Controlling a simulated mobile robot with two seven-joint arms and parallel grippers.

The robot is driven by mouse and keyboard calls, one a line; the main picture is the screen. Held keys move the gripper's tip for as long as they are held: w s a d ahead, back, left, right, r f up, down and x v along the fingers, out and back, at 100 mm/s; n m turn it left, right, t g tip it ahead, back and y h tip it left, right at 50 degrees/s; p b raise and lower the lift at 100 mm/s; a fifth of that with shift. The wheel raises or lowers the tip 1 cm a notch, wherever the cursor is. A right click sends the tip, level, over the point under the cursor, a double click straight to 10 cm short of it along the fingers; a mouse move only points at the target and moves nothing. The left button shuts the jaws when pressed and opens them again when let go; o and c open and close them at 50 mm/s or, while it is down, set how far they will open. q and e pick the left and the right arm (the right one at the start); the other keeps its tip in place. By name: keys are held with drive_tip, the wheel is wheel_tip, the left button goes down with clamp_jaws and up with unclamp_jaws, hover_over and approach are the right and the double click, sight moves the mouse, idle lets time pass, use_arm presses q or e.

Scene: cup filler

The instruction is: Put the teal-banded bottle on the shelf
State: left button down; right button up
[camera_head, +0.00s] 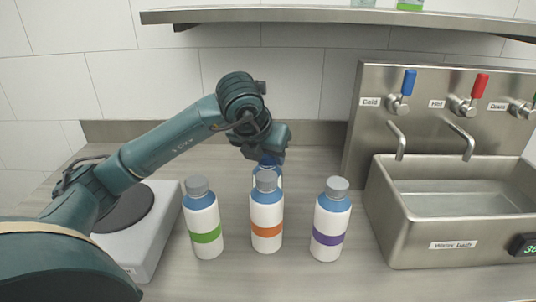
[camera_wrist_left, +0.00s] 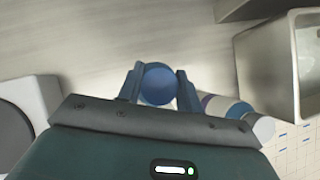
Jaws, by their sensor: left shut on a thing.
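My left gripper (camera_head: 268,162) is low over the counter, just behind the orange-banded bottle. In the left wrist view its two fingers (camera_wrist_left: 159,82) are closed on a round blue thing (camera_wrist_left: 158,86). In the head view this thing is mostly hidden behind the orange-banded bottle and the gripper; no teal band shows, so I cannot tell whether it is the teal-banded bottle. The steel shelf (camera_head: 330,15) runs along the wall at the top of the head view. My right gripper is not in view.
White bottles with grey caps stand upright in front: green-banded (camera_head: 203,220), orange-banded (camera_head: 266,215) and purple-banded (camera_head: 331,222). A grey appliance with a dark round plate (camera_head: 158,225) is left. A steel sink (camera_head: 455,228) with labelled taps is right. A green-marked item (camera_head: 410,5) is on the shelf.

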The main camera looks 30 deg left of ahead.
use_arm(q)
drive_tip(key=shift+f, duration=0.1)
drive_tip(key=c, duration=1.4)
unclamp_jaws()
drive_tip(key=shift+f, duration=0.1)
drive_tip(key=o, duration=0.5)
drive_tip(key=shift+c, duration=0.2)
